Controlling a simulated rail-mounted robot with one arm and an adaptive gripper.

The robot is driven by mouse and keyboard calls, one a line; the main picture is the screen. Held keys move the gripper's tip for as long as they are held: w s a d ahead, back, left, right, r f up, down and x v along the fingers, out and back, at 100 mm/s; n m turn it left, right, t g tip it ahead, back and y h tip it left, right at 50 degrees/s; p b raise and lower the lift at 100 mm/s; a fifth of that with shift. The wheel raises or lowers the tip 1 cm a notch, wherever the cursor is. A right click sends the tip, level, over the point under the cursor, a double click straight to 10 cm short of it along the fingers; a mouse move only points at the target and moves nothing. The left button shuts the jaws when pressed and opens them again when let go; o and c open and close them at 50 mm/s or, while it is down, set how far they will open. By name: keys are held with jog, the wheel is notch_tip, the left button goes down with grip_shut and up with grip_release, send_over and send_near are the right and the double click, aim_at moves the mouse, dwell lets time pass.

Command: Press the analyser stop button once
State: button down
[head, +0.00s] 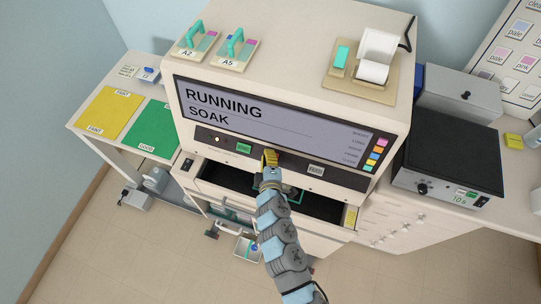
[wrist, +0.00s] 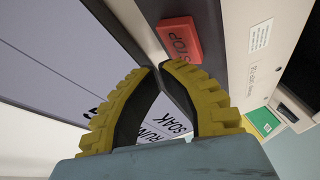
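The analyser (head: 188,92) is the large pale machine in the middle of the head view. Its display (head: 290,125) reads RUNNING, SOAK. The red stop button (wrist: 180,38), lettered STOP, shows in the wrist view just beyond the fingertips. In the head view my gripper hides the stop button. My gripper (head: 270,156) has yellow ribbed fingers and is at the panel strip below the display. In the wrist view the fingertips (wrist: 158,67) come together with nothing held between them. I cannot tell whether they touch the button.
A green button (head: 243,148) is left of my gripper on the same strip. An open drawer (head: 228,178) lies below. Two slide holders (head: 233,52) and a printer (head: 372,70) stand on top. A hotplate (head: 450,150) is at right, yellow and green mats (head: 108,113) at left.

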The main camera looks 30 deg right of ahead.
jog(key=shift+f, duration=0.15)
dwell(0.8)
jog(key=shift+w+d+f+b, duration=0.15)
jog(key=shift+w+d+b, duration=0.05)
jog(key=shift+b, duration=0.15)
jog(key=shift+w+d+f, duration=0.15)
jog(key=shift+f, duration=0.1)
dwell(0.7)
jog(key=shift+r, duration=0.15)
jog(key=shift+s+a+r, duration=0.3)
jog(key=shift+s+r, duration=0.05)
jog(key=shift+s, duration=0.05)
jog(key=shift+a+r, duration=0.1)
dwell(0.4)
jog(key=shift+s+a+r+p, duration=0.25)
jog(key=shift+s+a+r, duration=0.4)
jog(key=shift+r, duration=0.2)
jog(key=shift+s+a+r+p, duration=0.25)
jog(key=shift+s+a+r, duration=0.35)
jog(key=shift+r, duration=0.25)
